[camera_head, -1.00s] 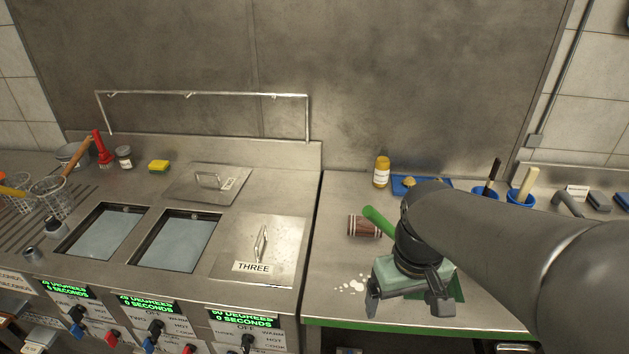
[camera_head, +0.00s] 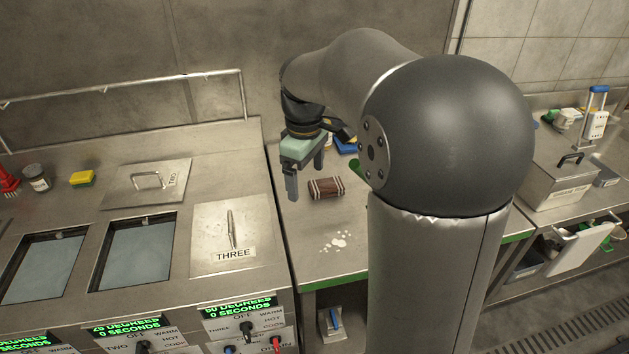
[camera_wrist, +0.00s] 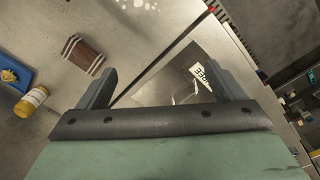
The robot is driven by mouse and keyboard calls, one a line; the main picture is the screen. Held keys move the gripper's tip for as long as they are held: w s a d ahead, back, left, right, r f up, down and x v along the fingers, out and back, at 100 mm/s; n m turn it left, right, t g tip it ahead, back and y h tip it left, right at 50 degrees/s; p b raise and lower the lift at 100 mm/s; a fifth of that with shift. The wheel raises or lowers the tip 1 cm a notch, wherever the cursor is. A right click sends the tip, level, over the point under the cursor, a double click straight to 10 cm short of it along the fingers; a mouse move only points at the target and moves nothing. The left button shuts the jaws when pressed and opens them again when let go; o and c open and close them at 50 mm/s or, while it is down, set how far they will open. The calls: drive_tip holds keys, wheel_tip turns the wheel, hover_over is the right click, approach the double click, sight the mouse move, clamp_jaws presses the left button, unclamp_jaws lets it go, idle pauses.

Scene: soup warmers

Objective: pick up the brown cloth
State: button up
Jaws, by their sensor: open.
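The brown cloth (camera_head: 327,188) is a small dark brown roll with pale stripes near its ends. It lies on the metal counter to the right of the warmers. It also shows whole at the upper left of the wrist view (camera_wrist: 83,54), just beyond the left finger. My gripper (camera_head: 305,178) is above the counter, beside the cloth on its left and back side. Its two fingers point down and stand apart, with nothing between them. In the wrist view (camera_wrist: 158,78) the fingers are spread, and the cloth lies outside them.
White spilled spots (camera_head: 336,240) lie on the counter in front of the cloth. A yellow-capped bottle (camera_wrist: 32,100) and a blue tray (camera_wrist: 20,78) are near the cloth. The closed lid marked THREE (camera_head: 238,235) is to the left. My arm hides much of the right counter.

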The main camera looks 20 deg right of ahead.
drive_tip(key=w+d+f+n, duration=0.1)
drive_tip(key=w+d+n, duration=0.35)
drive_tip(key=w, duration=0.45)
drive_tip(key=n, duration=0.4)
hover_over(326, 184)
drive_tip(key=f, duration=1)
drive_tip(key=f+b, duration=0.1)
drive_tip(key=f, duration=0.4)
drive_tip(key=shift+s+a+f, duration=0.1)
drive_tip(key=shift+s, duration=0.15)
drive_tip(key=shift+w+f+p, duration=0.2)
drive_tip(key=shift+f+p, duration=0.2)
drive_tip(key=shift+f, duration=0.9)
drive_tip(key=shift+w+f+p, duration=0.15)
drive_tip(key=shift+f+p, duration=0.2)
drive_tip(key=shift+f, duration=0.9)
drive_tip(key=c, duration=1.1)
drive_tip(key=shift+c, duration=0.2)
